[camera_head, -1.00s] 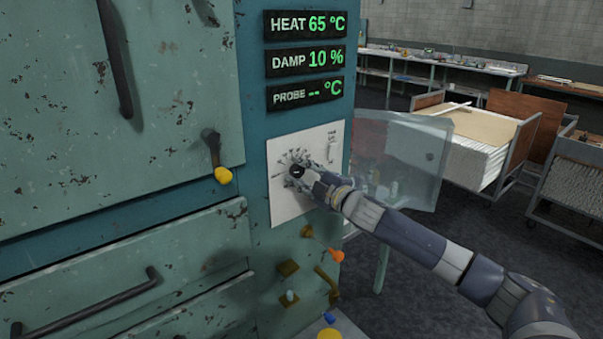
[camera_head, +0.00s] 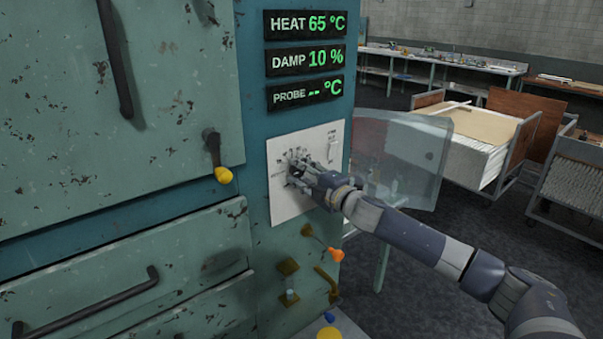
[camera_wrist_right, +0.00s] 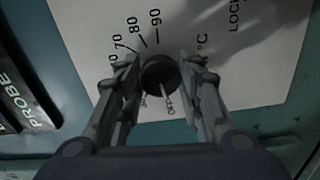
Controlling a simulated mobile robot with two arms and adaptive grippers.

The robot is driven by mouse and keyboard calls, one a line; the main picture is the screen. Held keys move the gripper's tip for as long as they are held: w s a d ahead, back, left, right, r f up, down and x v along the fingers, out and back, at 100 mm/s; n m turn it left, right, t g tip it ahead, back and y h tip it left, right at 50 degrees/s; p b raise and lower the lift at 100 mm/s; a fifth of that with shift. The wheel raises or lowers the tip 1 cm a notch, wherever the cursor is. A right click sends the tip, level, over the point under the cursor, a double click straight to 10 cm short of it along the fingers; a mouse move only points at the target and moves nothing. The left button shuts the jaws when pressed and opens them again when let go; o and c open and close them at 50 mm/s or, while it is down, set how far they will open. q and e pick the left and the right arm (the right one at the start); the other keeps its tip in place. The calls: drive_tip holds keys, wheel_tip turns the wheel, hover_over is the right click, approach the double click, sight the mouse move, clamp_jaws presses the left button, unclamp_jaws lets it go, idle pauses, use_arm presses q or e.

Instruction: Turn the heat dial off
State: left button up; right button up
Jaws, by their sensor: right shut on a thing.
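The heat dial (camera_wrist_right: 160,76) is a dark round knob with a pale pointer line, set on a white panel (camera_head: 283,208) with printed numbers around it. My right gripper (camera_head: 296,172) is at the panel, shut on the dial; in the right wrist view the fingers (camera_wrist_right: 160,88) sit on either side of the knob. In the head view the gripper hides most of the dial. The heat display (camera_head: 305,24) above reads 65 °C. My left gripper is not in view.
The damp display (camera_head: 305,61) reads 10 % and the probe display (camera_head: 305,92) shows dashes. A clear cover (camera_head: 415,160) stands open right of the panel, close to my right arm. Yellow (camera_head: 223,175) and orange (camera_head: 336,254) knobs stick out nearby.

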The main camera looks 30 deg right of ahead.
drive_tip(key=o, duration=1.1)
drive_tip(key=shift+c, duration=0.2)
drive_tip(key=s, duration=1.2)
drive_tip(key=shift+d, duration=0.45)
drive_tip(key=shift+f, duration=0.1)
